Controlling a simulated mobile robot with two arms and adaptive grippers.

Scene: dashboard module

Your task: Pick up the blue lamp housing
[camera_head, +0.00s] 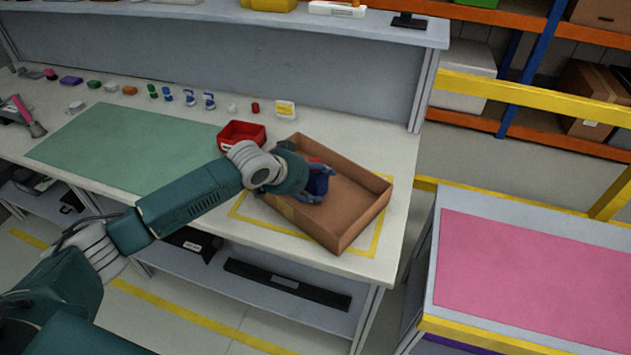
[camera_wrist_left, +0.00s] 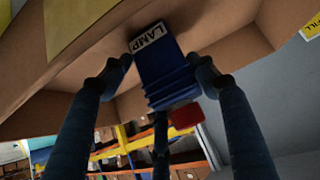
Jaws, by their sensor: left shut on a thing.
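The blue lamp housing (camera_head: 319,183) is inside the open brown cardboard box (camera_head: 356,232), at its left part. In the left wrist view the blue housing (camera_wrist_left: 168,68) shows a white label reading "LAMP" and stepped ridges. My left gripper (camera_head: 312,190) reaches into the box from the left and is shut on the housing, with a fingertip on either side of it in the left wrist view (camera_wrist_left: 160,72). The gripper partly hides the housing in the head view. Whether the housing touches the box floor cannot be told. My right gripper is not in view.
A red bin (camera_head: 241,134) stands just behind the box's left corner. The box sits within yellow tape on the white workbench (camera_head: 392,252). A green mat (camera_head: 120,142) and a pink-topped table (camera_head: 535,275) are clear. Small parts line the bench's back.

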